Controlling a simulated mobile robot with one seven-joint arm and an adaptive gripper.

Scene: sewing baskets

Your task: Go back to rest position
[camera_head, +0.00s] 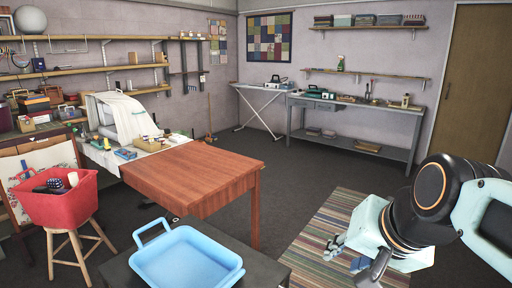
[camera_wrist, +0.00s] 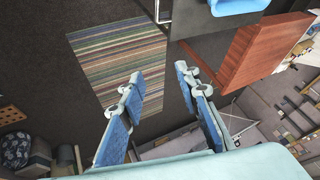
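My gripper (camera_head: 347,262) hangs at the lower right of the head view, above the striped rug, with my arm coming in from the right edge. In the wrist view my gripper (camera_wrist: 160,82) shows its two blue-padded fingers spread apart. Nothing is between them, only floor and rug behind. No object touches the fingers.
A blue tray (camera_head: 187,262) sits on a dark stand at the front, left of my gripper. Behind it is a wooden table (camera_head: 190,172). A red basket (camera_head: 57,205) rests on a stool at the left. The striped rug (camera_head: 335,215) and grey floor are clear.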

